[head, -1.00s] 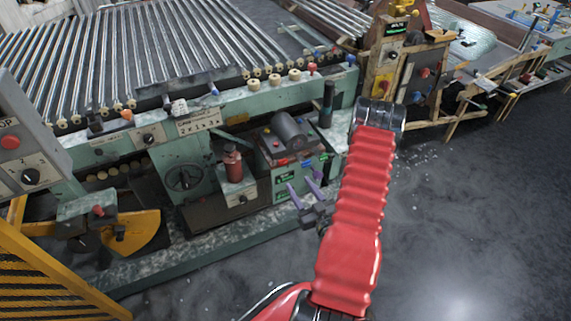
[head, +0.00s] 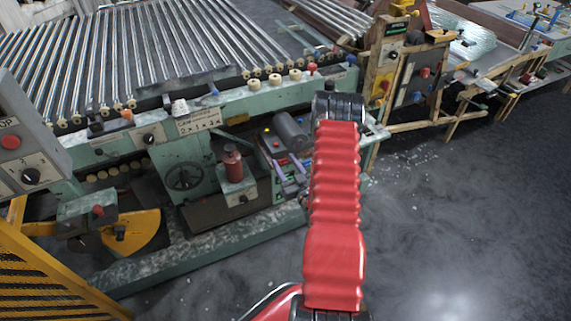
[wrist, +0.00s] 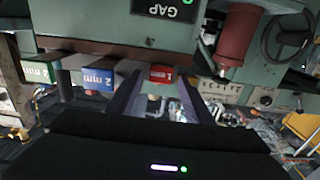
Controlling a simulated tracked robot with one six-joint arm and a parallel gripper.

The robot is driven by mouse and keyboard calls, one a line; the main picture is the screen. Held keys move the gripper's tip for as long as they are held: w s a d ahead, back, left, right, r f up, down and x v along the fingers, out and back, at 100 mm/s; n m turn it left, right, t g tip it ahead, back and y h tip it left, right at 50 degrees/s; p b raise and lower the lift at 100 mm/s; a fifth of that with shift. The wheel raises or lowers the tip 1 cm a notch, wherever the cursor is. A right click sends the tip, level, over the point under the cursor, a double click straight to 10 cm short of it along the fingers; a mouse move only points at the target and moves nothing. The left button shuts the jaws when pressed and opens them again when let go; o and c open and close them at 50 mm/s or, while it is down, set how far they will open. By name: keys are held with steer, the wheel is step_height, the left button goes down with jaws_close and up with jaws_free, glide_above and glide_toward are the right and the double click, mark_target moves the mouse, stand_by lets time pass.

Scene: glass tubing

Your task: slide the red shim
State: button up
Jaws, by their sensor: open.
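The red shim (wrist: 161,74) shows its end face in the wrist view, sticking out under the edge of the green machine block. It also shows in the head view, small (head: 283,161). My gripper (wrist: 154,88) is open, with one purple finger on each side of the shim in the picture. I cannot tell whether the fingertips reach past its face or touch it. In the head view my gripper (head: 289,176) is at the front of the block, partly hidden by my red arm.
The blue 2 mm shim (wrist: 97,78) sits close beside the left finger in the wrist view, with the green 3 mm shim (wrist: 38,72) farther left. The GAP display (wrist: 172,10) and a red cylinder (wrist: 236,35) are near. Open floor (head: 440,230) lies right of the machine.

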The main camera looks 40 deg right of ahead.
steer(key=shift+c, duration=0.2)
jaws_close()
stand_by(0.4)
